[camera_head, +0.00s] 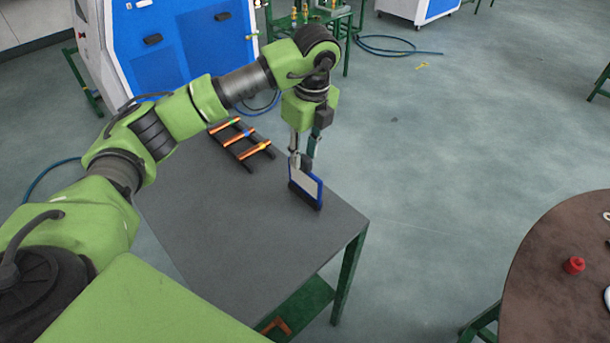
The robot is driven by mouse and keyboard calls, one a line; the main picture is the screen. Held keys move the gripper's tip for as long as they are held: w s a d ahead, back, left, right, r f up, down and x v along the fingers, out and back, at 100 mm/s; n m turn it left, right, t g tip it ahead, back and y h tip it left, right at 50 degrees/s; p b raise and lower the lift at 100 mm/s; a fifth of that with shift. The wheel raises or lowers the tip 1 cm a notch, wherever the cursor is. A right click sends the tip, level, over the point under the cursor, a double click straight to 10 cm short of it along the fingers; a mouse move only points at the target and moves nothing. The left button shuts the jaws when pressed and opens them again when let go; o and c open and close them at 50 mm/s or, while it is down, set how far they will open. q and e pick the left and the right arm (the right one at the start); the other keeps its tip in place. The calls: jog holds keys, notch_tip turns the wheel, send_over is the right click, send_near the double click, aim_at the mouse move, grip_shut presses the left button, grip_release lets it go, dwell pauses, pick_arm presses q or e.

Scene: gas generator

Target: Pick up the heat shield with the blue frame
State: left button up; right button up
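The heat shield with the blue frame (308,185) stands upright on the grey table near its right corner. It is a pale panel with a blue edge and a dark strip along its bottom. My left gripper (301,161) points straight down over the shield, with its fingertips at the panel's top edge. The fingertips overlap the top of the panel in this view. They are small here, so I cannot tell whether they are closed on it. My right gripper is not in view.
A blue and white machine (160,45) stands behind. A round brown table (555,290) with a red part (574,265) is at right. The floor between the tables is clear.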

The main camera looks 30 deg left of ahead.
aim_at(302, 188)
pick_arm(q)
jog(key=f, duration=0.4)
jog(key=shift+a+p, duration=0.2)
jog(key=shift+p, duration=0.15)
jog(key=shift+f, duration=0.5)
notch_tip(302, 188, down, 5)
jog(key=shift+w+r+p, duration=0.1)
jog(key=shift+p, duration=1.15)
grip_shut()
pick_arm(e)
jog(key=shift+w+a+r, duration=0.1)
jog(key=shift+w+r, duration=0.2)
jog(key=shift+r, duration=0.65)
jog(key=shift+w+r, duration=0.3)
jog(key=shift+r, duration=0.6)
